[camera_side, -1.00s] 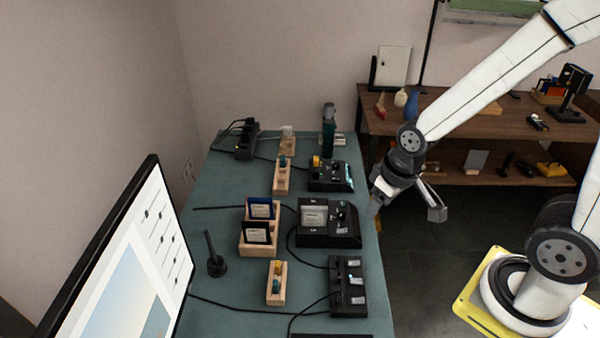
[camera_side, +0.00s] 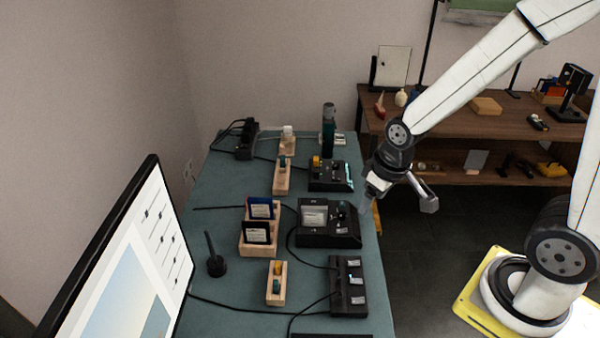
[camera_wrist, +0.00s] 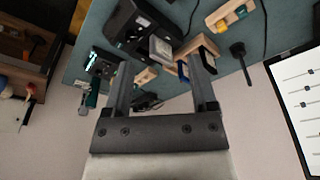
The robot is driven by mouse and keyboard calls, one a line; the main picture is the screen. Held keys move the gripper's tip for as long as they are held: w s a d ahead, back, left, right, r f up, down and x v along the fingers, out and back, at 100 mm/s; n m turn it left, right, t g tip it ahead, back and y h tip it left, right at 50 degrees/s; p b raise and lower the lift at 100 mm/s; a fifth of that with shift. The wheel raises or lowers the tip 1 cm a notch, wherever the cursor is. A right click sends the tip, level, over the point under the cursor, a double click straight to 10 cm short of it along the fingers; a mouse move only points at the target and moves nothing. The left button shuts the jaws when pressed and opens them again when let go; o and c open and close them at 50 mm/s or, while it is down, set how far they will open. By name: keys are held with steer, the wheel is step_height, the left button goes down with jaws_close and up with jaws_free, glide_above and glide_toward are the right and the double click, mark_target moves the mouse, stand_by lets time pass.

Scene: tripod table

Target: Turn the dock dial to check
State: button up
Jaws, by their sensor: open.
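A black box with a grey panel, which looks like the dock (camera_side: 345,240), stands at the right edge of the teal table (camera_side: 225,280). Small dark controls sit on its right part, too small to tell the dial's setting. My gripper (camera_side: 370,199) is just right of this box and above it, tilted down toward the table, empty and apart from it. In the wrist view my gripper (camera_wrist: 160,62) has its two fingers wide apart with nothing between them. The black box shows there beyond the fingertips (camera_wrist: 128,28), partly cut off.
A black box with a yellow knob (camera_side: 330,176) is behind, and a black switch box (camera_side: 348,287) in front. A wooden rack (camera_side: 258,245) with dark cards is left of the dock.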

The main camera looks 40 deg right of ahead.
steer(key=w+d+f+n+g, duration=0.1)
steer(key=w+d+f+n, duration=0.25)
steer(key=w, duration=0.45)
steer(key=n+g, duration=0.2)
glide_above(342, 213)
steer(key=f, duration=0.7)
steer(key=shift+s+a, duration=0.1)
steer(key=shift+s, duration=0.1)
steer(key=shift+w+d+f+n, duration=0.25)
steer(key=shift+f+n, duration=0.1)
steer(key=shift+f, duration=0.05)
steer(key=shift+f, duration=0.15)
steer(key=shift+s+a+f, duration=0.1)
steer(key=shift+a+f, duration=0.05)
steer(key=shift+f, duration=3.6)
jaws_close()
